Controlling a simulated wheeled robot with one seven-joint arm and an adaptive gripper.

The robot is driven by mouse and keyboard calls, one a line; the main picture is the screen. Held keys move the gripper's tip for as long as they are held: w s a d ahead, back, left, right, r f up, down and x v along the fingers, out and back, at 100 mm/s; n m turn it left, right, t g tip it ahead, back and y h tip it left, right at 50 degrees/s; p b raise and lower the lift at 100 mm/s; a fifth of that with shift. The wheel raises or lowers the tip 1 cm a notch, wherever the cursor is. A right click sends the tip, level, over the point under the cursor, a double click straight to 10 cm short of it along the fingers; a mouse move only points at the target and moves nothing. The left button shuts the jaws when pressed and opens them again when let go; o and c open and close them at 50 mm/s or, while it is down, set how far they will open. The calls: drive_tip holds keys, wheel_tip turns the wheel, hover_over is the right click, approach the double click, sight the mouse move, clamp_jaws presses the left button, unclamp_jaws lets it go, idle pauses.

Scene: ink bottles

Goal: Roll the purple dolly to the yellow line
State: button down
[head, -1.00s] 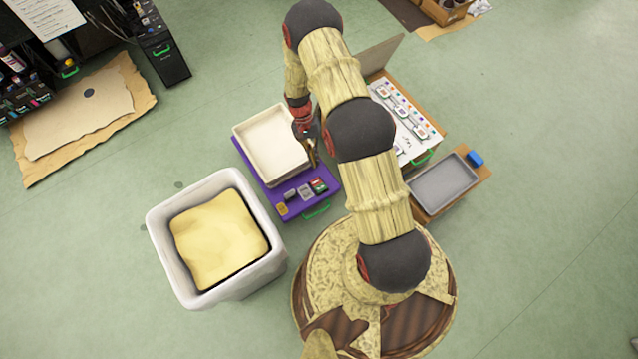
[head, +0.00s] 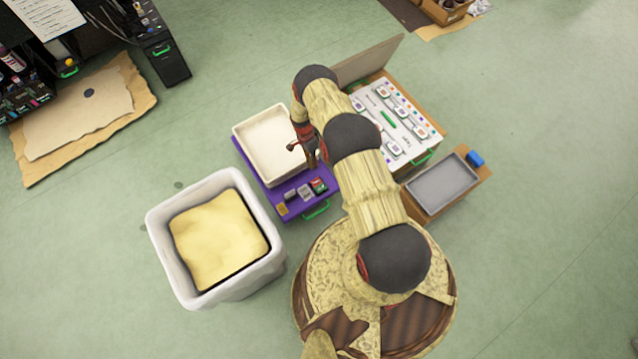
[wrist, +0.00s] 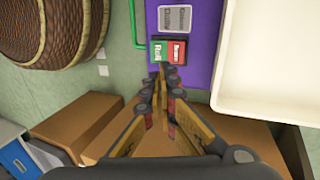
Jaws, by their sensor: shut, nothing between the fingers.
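The purple dolly (head: 299,209) stands on the green floor left of my arm, with a green handle (head: 316,211) on its front edge. It carries a cream tray (head: 252,160) and several small items, among them a red and green box (head: 318,186). My gripper (head: 311,160) is over the dolly's right side, partly hidden by my arm. In the wrist view my gripper (wrist: 162,72) is shut and empty, its tips in front of the red and green box (wrist: 168,51). The purple deck (wrist: 203,45) and green handle (wrist: 135,25) show there too. I see no yellow line.
A white bin (head: 160,232) with yellowish contents stands left of the dolly. A cabinet with a printed white top (head: 396,122) and a brown dolly with a grey tray (head: 443,184) are at the right. Open floor (head: 150,165) lies left of the dolly.

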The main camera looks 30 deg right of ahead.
sight(320, 187)
idle(0.4)
drive_tip(key=b+x, duration=0.5)
drive_tip(key=x, duration=0.9)
